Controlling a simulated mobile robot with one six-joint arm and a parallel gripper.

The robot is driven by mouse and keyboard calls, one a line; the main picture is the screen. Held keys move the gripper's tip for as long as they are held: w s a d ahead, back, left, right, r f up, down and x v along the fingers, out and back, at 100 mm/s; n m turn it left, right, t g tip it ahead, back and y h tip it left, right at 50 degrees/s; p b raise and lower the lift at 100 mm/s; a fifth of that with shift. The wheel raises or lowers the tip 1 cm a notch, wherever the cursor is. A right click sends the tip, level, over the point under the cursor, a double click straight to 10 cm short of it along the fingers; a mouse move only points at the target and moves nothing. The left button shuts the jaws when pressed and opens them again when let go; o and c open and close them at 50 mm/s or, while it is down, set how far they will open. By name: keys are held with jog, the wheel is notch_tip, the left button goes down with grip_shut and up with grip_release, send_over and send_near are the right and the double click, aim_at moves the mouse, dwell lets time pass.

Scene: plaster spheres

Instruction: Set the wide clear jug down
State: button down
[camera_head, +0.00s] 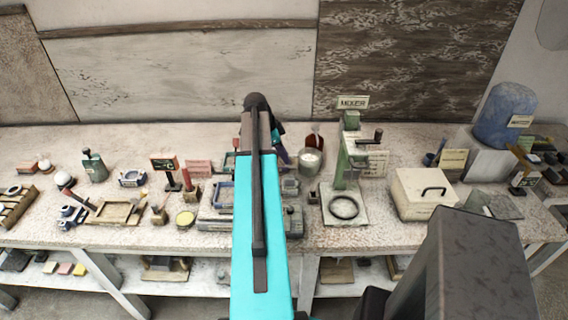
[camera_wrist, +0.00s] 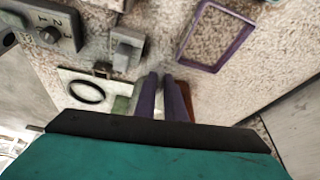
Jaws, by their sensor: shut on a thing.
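The wide clear jug (camera_head: 309,161), pale and glassy, shows just right of my arm's far end in the head view, near the back of the bench. My gripper (camera_head: 284,157) is partly hidden behind my own arm there, with a dark purple finger beside the jug. In the wrist view my gripper (camera_wrist: 160,82) has its two purple fingers close together. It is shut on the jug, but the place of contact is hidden. I cannot tell whether the jug's base touches the bench.
The mixer (camera_head: 347,165) stands close on the right, its black-ringed base in front. A reddish-brown bottle (camera_head: 315,138) is behind the jug. A lidded pale box (camera_head: 421,193) stands farther right. Bare bench shows between mixer and box.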

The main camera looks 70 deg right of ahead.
jog(key=shift+f+p, duration=0.7)
jog(key=shift+f, duration=1)
jog(key=c, duration=1.8)
grip_release()
jog(key=shift+c, duration=0.2)
jog(key=shift+r, duration=0.1)
jog(key=b+v, duration=0.4)
jog(key=v, duration=0.7)
jog(key=shift+r, duration=0.35)
jog(key=shift+w+a, duration=0.15)
